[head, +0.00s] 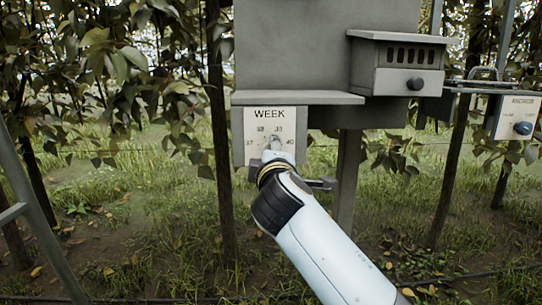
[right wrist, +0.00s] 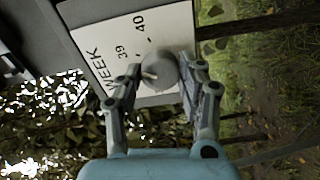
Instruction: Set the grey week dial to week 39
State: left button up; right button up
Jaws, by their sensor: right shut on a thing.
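The grey week dial (right wrist: 160,70) is a round knob on a white plate (right wrist: 178,22) marked WEEK. The plate hangs under a grey shelf in the head view (head: 236,150), with 37, 38, 39 and 40 in an arc. My right gripper (right wrist: 172,82) is shut on the dial, one finger on each side. The dial's light pointer mark shows in the right wrist view. It points to the 38 side of 39, not at the 39 tick; the 38 is hidden behind a finger. My left gripper is in neither view.
A grey shelf (head: 300,97) juts out just above the plate. A grey vented box (head: 397,65) with a dark knob is at upper right. Another panel (head: 504,116) with a blue knob stands at the far right. Leafy branches and posts surround the panels.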

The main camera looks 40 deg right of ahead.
jog(key=shift+f, duration=0.1)
jog(key=o, duration=1.2)
